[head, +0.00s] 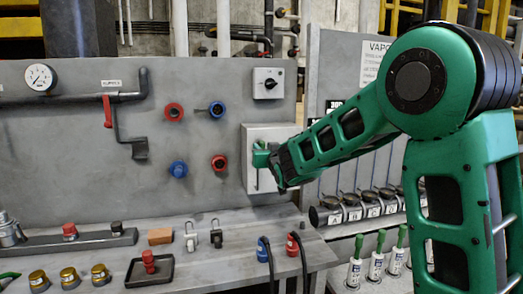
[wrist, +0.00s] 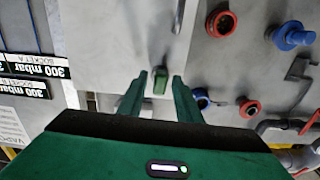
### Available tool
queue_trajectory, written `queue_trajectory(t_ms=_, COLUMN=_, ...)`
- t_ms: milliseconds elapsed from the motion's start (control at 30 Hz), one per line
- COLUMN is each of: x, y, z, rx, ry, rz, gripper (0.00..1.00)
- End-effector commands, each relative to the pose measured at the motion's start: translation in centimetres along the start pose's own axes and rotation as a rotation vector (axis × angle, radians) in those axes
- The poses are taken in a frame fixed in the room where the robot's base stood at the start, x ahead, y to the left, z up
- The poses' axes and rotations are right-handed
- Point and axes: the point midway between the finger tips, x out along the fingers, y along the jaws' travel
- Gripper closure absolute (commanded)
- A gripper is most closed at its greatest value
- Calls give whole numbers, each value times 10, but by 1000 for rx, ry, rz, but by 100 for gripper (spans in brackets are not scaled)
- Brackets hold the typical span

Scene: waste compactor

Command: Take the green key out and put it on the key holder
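A small green key (wrist: 161,81) sticks out from a light grey panel box (head: 257,132) on the wall. In the wrist view it stands between the two green fingers of my gripper (wrist: 160,80), with a visible gap on each side. My gripper is open and empty. In the head view my gripper (head: 264,160) is in front of the lower part of that box, and its body hides much of the key area. I cannot single out the key holder in either view.
Red and blue round fittings (head: 178,169) are on the wall left of the box. The bench (head: 220,260) below carries padlocks, a tray (head: 150,270) and cables. Several green-topped labelled items (head: 376,262) stand at the lower right.

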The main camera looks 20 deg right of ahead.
Motion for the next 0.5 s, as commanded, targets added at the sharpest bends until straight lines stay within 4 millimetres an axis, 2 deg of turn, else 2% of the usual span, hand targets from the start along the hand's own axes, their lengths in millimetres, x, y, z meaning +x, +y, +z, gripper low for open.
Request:
queue_trajectory(t_ms=100, x=0, y=0, z=0, rx=0, ry=0, rz=0, gripper=71)
queue_trajectory(t_ms=200, x=0, y=0, z=0, rx=0, ry=0, rz=0, gripper=95)
queue_trajectory(t_ms=233, x=0, y=0, z=0, rx=0, ry=0, rz=0, gripper=100)
queue_trajectory(t_ms=500, x=-1, y=0, z=0, rx=0, ry=0, rz=0, gripper=100)
